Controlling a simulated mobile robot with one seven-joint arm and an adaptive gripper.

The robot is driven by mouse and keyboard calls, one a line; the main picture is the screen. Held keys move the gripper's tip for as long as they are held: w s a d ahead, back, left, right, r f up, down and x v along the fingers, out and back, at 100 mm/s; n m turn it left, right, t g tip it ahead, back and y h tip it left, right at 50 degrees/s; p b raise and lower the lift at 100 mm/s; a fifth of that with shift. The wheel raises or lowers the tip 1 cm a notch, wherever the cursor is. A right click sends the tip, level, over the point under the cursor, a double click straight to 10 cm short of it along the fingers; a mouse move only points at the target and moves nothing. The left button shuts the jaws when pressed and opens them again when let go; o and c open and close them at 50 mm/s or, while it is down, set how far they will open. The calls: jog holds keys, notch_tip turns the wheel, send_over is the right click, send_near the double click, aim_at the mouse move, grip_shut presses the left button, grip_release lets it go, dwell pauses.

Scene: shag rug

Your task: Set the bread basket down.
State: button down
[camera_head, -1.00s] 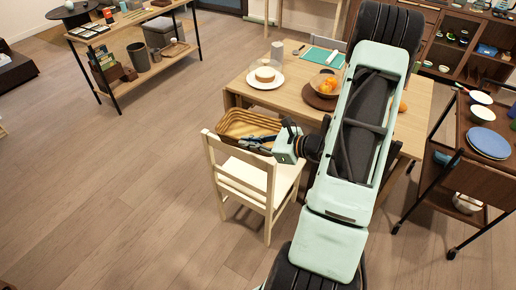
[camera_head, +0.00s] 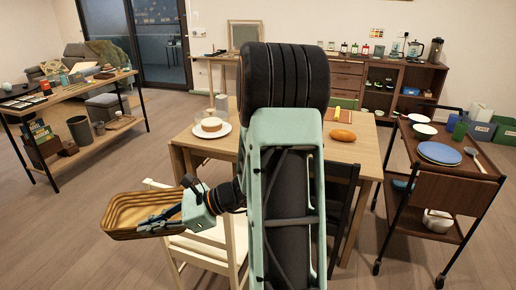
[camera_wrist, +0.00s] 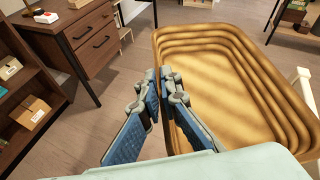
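The bread basket (camera_head: 122,212) is a tan, ribbed, rectangular basket with rounded corners. In the head view it is held in the air at the left of my arm, beside the cream chair (camera_head: 240,238). My gripper (camera_head: 163,217) is closed on its near edge. In the wrist view the blue-padded fingers of my gripper (camera_wrist: 168,80) pinch the left wall of the basket (camera_wrist: 235,85). The inside looks empty there, and the floor shows beyond it. My arm hides part of the table.
The wooden dining table (camera_head: 372,128) carries a plate with a round cake (camera_head: 211,125) and an orange loaf-shaped item (camera_head: 342,135). A trolley (camera_head: 455,190) with plates stands right. A shelf table (camera_head: 60,105) stands left, with open floor (camera_head: 60,235) before it.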

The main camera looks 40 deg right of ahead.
notch_tip(320, 180, down, 7)
jog(key=b, duration=0.4)
notch_tip(320, 180, up, 11)
jog(key=s+p, duration=0.1)
jog(key=p, duration=2)
jog(key=shift+s+d+p, duration=0.15)
jog(key=shift+s+p, duration=0.1)
jog(key=shift+p, duration=0.15)
